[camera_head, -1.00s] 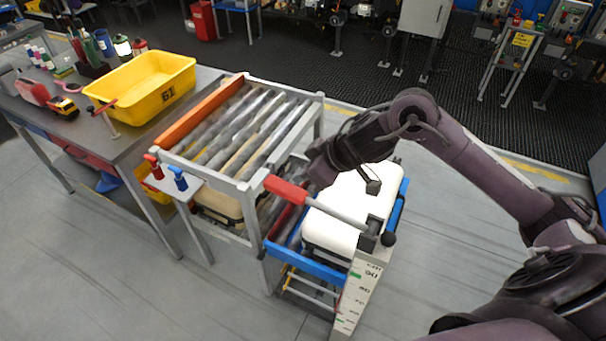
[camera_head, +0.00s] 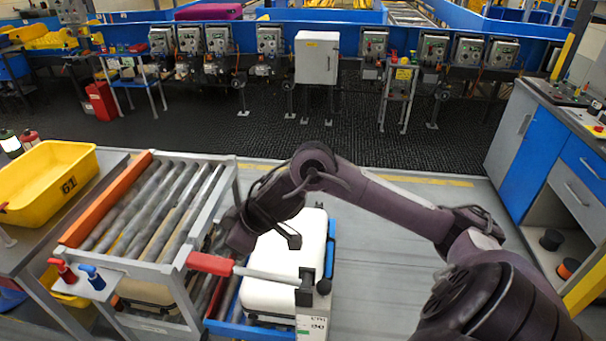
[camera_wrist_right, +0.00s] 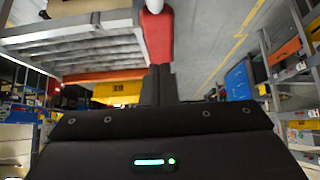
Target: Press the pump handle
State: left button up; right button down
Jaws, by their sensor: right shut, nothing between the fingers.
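The pump handle is a grey bar with a red grip (camera_head: 210,264), in the lower middle of the head view. It runs right to a dark pivot with a black knob beside the white tank (camera_head: 270,275). My right gripper (camera_head: 238,243) is shut and empty, just behind the red grip near where it meets the bar. In the right wrist view, the shut fingers (camera_wrist_right: 158,82) lie close to the red grip (camera_wrist_right: 158,38). I cannot tell whether they touch it. My left gripper is not in view.
A roller conveyor (camera_head: 229,190) with an orange side bar stands left of the pump. A yellow bin (camera_head: 70,187) sits on the table further left. Red and blue valve handles (camera_head: 91,272) are near the conveyor's front. Open floor lies to the right.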

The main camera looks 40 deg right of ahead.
jog(key=shift+w+d+r+t+b, duration=0.1)
jog(key=shift+d+r+t+b, duration=0.3)
jog(key=shift+d, duration=0.3)
jog(key=s+d+r+t+y+b, duration=0.1)
jog(key=s+d+r+b, duration=0.1)
jog(key=s+r, duration=0.3)
jog(key=shift+s+d+r+y+b, duration=0.2)
jog(key=shift+d+y+b, duration=0.15)
jog(key=shift+b, duration=0.45)
